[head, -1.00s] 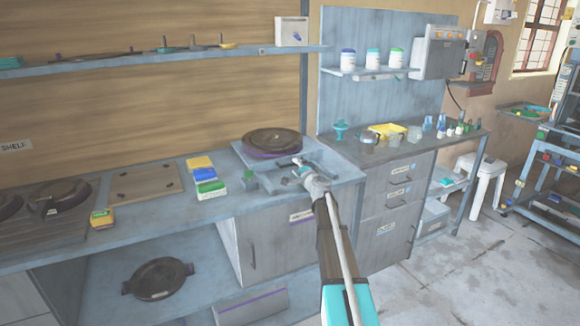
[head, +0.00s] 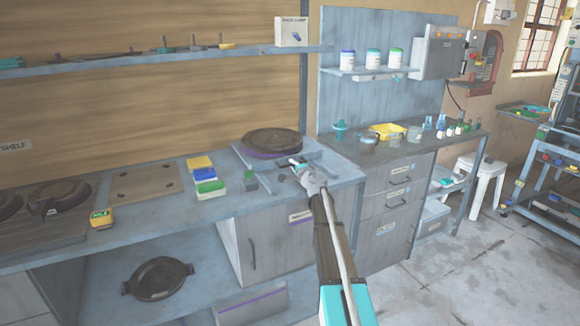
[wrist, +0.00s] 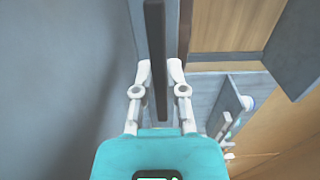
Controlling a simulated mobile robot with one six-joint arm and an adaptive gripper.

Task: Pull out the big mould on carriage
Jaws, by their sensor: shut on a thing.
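The big round dark mould (head: 271,141) with a purple rim lies on the grey-blue carriage (head: 242,155) on the bench top. My gripper (head: 297,165) is in front of the carriage, just right of and below the mould in the head view. In the wrist view, my gripper (wrist: 159,72) is shut on a dark upright bar (wrist: 154,30), which stands between its two pale fingers. I take the bar for a handle, but its joint to the carriage is hidden.
Another round mould (head: 158,278) lies on the lower shelf. A drawer cabinet (head: 397,190) stands at right.

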